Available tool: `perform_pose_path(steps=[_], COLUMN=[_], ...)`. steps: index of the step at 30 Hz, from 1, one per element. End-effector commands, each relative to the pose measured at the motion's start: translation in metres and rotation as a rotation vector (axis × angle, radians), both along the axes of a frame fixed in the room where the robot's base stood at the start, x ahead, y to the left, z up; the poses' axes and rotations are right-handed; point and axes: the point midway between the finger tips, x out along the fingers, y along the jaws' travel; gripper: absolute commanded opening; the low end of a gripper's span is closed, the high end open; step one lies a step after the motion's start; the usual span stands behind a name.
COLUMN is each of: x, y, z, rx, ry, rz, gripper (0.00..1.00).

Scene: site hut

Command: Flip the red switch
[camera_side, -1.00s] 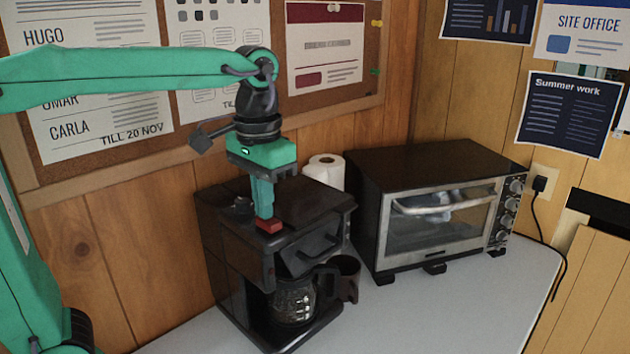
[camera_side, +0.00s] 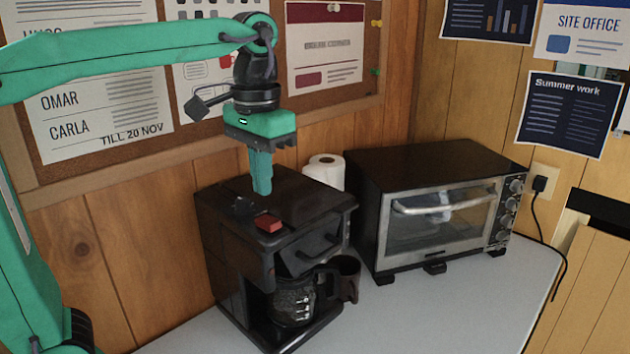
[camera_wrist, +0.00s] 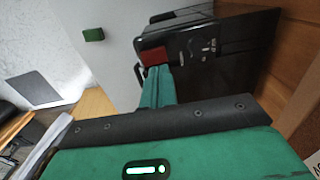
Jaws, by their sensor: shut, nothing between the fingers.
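The red switch (camera_side: 268,223) sits on top of the black coffee maker (camera_side: 230,250), near its front edge. My gripper (camera_side: 262,192) is shut and empty, pointing down. Its green fingertips are a little above the coffee maker's top, just behind and above the switch, and look apart from it. In the wrist view the red switch (camera_wrist: 153,56) shows just beyond the tips of my gripper (camera_wrist: 157,70), which hide part of it.
A glass pot (camera_side: 293,300) stands in the coffee maker. A black toaster oven (camera_side: 440,160) stands to the right, with a paper roll (camera_side: 326,171) between them at the back. The white table (camera_side: 470,300) is clear in front of the oven.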

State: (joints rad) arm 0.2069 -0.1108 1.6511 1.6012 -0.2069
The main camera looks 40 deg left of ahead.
Motion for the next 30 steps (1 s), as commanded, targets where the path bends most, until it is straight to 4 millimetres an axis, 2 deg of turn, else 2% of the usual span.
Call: perform_pose_path(steps=[14, 30], x=[0.000, -0.003], y=[0.000, 0.003], z=[0.025, 0.023], rx=[0.000, -0.003], ry=[0.000, -0.015], rz=[0.000, 0.001], gripper=[0.00, 0.00])
